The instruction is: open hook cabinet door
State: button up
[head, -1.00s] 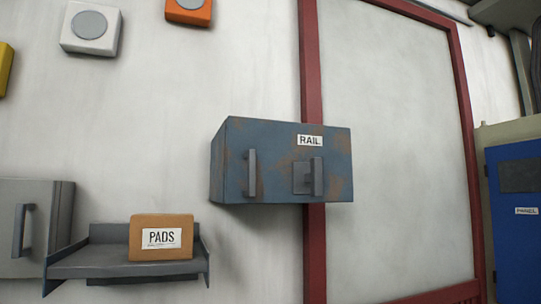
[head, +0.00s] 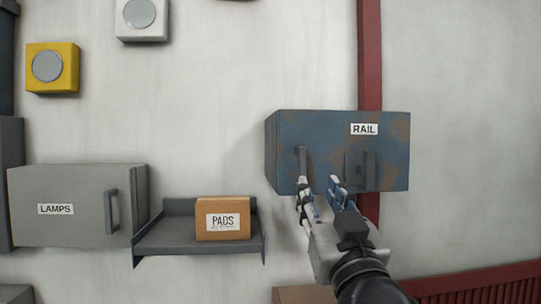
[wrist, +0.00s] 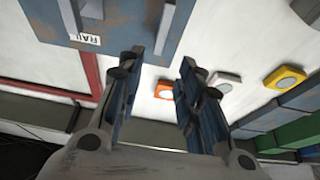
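A blue-grey, rust-patched wall cabinet (head: 335,137) labelled RAIL hangs at centre right in the head view; no label reading "hook" shows. It has a left bar handle (head: 301,162) and a right handle on a square plate (head: 360,168). Its front looks closed. My gripper (head: 318,186) is open and empty, just in front of the lower left of the cabinet, near the left handle. In the wrist view, the gripper (wrist: 157,66) has its fingers apart, and a handle bar (wrist: 166,27) of the cabinet (wrist: 125,28) lies beyond and between the tips. Contact cannot be told.
A grey LAMPS cabinet (head: 80,185) hangs at left. A small shelf (head: 180,233) holds an orange PADS box (head: 222,204). Yellow (head: 52,85) and white (head: 140,28) wall boxes are above. A dark red post (head: 369,60) runs behind the cabinet.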

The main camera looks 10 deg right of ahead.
aim_at(303, 160)
jog(key=p+x, duration=0.3)
jog(key=x, duration=1.1)
jog(key=shift+c, duration=0.5)
grip_shut()
